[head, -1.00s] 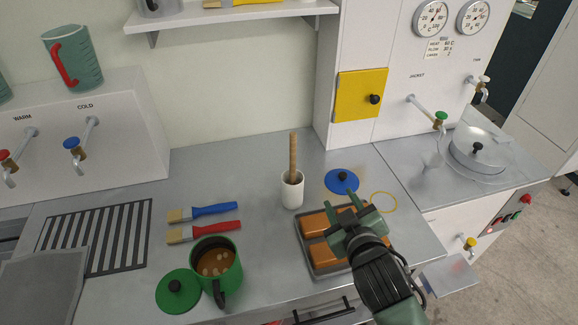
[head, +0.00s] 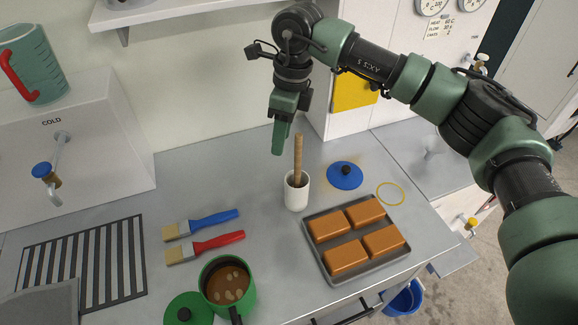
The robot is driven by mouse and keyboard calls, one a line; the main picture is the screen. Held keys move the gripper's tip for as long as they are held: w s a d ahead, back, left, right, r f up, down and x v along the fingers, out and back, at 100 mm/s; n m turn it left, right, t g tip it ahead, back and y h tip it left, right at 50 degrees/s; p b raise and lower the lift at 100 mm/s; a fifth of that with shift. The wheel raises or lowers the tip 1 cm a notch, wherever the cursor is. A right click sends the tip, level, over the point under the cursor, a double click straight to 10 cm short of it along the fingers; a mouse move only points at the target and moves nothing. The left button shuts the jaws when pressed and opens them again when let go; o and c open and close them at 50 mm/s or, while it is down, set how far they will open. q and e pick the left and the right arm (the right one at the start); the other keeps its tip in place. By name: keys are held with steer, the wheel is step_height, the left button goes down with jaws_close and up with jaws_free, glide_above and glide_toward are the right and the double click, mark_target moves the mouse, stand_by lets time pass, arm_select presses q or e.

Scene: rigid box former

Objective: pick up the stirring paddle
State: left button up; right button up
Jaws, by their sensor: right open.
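The stirring paddle (head: 298,155) stands upright in a white cup (head: 297,193) on the metal counter. Its wooden handle sticks up, and its lower end is hidden inside the cup. My right gripper (head: 281,140) is open and empty, pointing down. In the picture it lies just left of the top of the handle, apart from it as far as I can tell. My left gripper is out of view.
A tray (head: 333,281) of orange-brown blocks, a blue lid (head: 345,176) and a yellow ring (head: 391,193) lie right of the cup. Two brushes (head: 212,222), a green pot (head: 229,289) and a slotted grate (head: 85,262) lie left.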

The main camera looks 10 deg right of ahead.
mark_target(298, 150)
steer(key=shift+h, duration=0.8)
steer(key=d, duration=0.1)
steer(key=d+r, duration=0.1)
steer(key=w+d, duration=0.1)
steer(key=shift+d+r, duration=0.4)
steer(key=shift+d, duration=0.15)
steer(key=shift+s+f+p, duration=0.1)
steer(key=shift+f+p, duration=0.2)
step_height(298, 150, down, 7)
steer(key=p, duration=0.4)
steer(key=shift+f, duration=0.1)
steer(key=shift+c, duration=0.3)
jaws_close()
